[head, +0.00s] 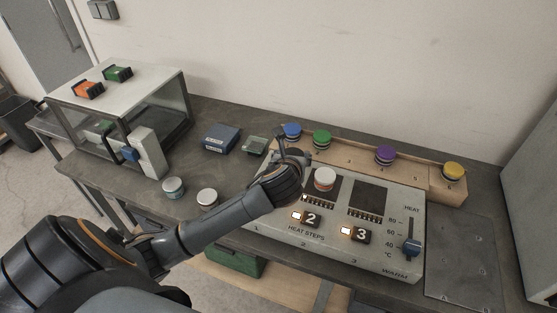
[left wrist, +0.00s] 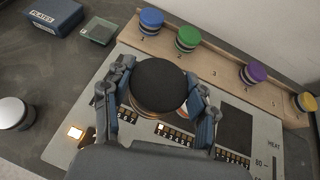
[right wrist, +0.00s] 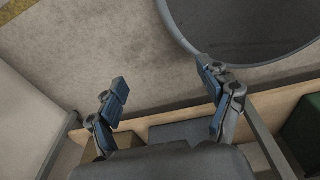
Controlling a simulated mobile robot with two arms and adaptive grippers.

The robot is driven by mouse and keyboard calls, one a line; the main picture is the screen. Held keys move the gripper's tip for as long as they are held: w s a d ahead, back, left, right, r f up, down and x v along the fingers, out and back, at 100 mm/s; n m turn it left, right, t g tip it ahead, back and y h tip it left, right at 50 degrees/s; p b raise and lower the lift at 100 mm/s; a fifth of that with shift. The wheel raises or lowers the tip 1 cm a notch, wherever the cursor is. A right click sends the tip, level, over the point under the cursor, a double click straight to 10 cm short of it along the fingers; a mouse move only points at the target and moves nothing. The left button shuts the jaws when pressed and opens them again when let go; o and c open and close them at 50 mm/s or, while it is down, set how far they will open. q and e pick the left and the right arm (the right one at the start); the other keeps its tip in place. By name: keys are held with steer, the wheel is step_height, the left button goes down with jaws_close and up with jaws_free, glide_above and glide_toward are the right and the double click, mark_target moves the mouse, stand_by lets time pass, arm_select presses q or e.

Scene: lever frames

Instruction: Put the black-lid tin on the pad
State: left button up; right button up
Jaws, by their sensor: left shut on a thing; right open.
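My left gripper (left wrist: 160,100) is shut on the black-lid tin (left wrist: 158,85), held over the heater panel. In the head view my left gripper (head: 290,160) is above the panel's left part, and the held tin cannot be made out clearly there. A dark square pad (head: 370,196) on the panel's right is bare; it also shows in the left wrist view (left wrist: 236,120). A white-topped tin (head: 325,178) stands at the middle pad. The left pad is hidden by my gripper. My right gripper (right wrist: 165,85) is open and empty, away from the panel.
Two tins (head: 173,187) (head: 207,197) stand on the bench left of the panel. Blue, green, purple and yellow-lid tins stand along a wooden rack (head: 350,158) behind it. A blue box (head: 221,137) and a glass-sided case (head: 120,100) are further left.

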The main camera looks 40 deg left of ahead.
arm_select(q)
steer(key=w+a+f, duration=0.1)
steer(key=a+f, duration=0.1)
steer(key=w+a+f, duration=0.3)
steer(key=a+f, duration=0.1)
steer(key=shift+w+a+f, duration=0.1)
steer(key=shift+w+f, duration=0.05)
steer(key=shift+f, duration=0.15)
steer(key=f, duration=0.2)
steer(key=f+p, duration=0.1)
steer(key=shift+w+a, duration=0.1)
steer(key=shift+a, duration=0.15)
steer(key=shift+f, duration=0.45)
arm_select(e)
steer(key=shift+s+a+r, duration=0.4)
steer(key=shift+s+r, duration=0.2)
steer(key=shift+s, duration=0.15)
arm_select(q)
steer(key=o, duration=1.2)
steer(key=shift+o, duration=0.2)
arm_select(e)
steer(key=shift+s, duration=0.1)
